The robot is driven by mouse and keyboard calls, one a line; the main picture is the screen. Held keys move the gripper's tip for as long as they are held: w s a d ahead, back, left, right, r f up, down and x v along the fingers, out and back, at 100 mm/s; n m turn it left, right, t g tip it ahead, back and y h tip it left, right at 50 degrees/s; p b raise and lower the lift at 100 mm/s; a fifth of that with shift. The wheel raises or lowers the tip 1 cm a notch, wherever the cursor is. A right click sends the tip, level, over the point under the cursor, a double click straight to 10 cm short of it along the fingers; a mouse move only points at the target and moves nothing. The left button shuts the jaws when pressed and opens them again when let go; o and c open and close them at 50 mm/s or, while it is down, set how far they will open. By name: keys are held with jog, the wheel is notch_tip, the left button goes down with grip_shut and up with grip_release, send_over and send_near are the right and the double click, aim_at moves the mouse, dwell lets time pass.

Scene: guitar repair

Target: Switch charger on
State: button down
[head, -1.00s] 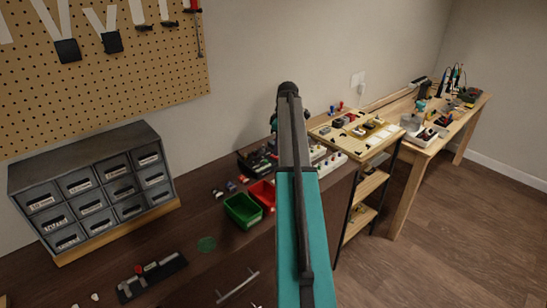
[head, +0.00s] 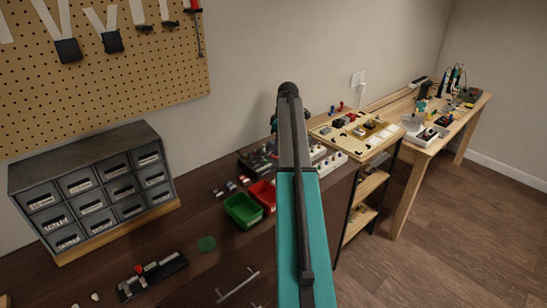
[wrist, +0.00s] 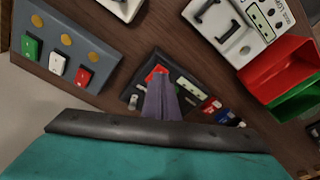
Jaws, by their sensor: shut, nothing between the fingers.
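In the wrist view my gripper (wrist: 160,98) is shut and empty. Its tips are at a small dark box (wrist: 185,82) with a red switch (wrist: 156,73) and a pale panel. This box may be the charger, but I can read no label on it. The tips overlap the lower edge of the red switch in the picture; I cannot tell whether they touch it or which way it is set. In the head view my own arm hides the gripper and the small box.
A grey box (wrist: 67,43) with green, white and red switches lies left in the wrist view. A white unit (wrist: 232,28) stands at upper right, beside a red bin (wrist: 275,70) and a green bin (wrist: 300,97). Small coloured parts (wrist: 212,105) lie close right of the gripper.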

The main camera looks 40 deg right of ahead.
jog(key=shift+f, duration=0.6)
dwell(0.6)
jog(key=shift+r, duration=0.1)
notch_tip(320, 180, up, 7)
jog(key=p, duration=0.3)
jog(key=shift+p, duration=0.3)
dwell(0.6)
jog(key=shift+s, duration=0.15)
dwell(0.4)
